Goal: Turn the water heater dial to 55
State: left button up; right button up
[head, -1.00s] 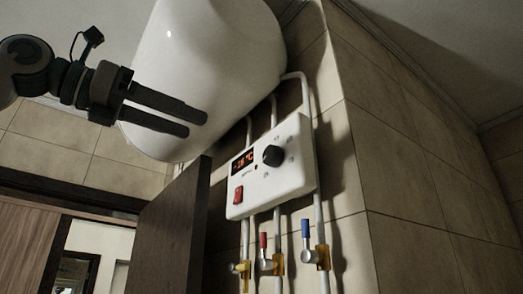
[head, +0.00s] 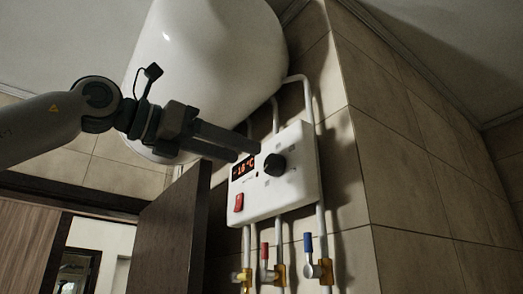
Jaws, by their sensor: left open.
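The water heater dial (head: 274,165) is a black round knob on a white control box (head: 290,198) fixed to the tiled wall. A red-digit display (head: 243,168) to its left seems to read about -16 °C; the digits are small. A red switch (head: 239,202) sits below the display. My left gripper (head: 250,150) comes in from the left with its fingers pointing right at the dial. It is open and empty. Its fingertips are just left of the dial in the picture; I cannot tell whether they touch it. My right gripper is not in view.
The white heater tank (head: 215,60) hangs above the box and behind my left arm. Pipes run down to valves with a red handle (head: 264,250) and a blue handle (head: 308,243). A dark door (head: 172,230) stands open at the lower left. The wall to the right is clear.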

aim_at(269, 162)
pick_arm(q)
jog(key=p+x, duration=0.2)
jog(key=x, duration=0.4)
jog(key=shift+w+d, duration=0.2)
jog(key=shift+d, duration=0.1)
jog(key=c, duration=1)
jog(key=shift+c, duration=0.2)
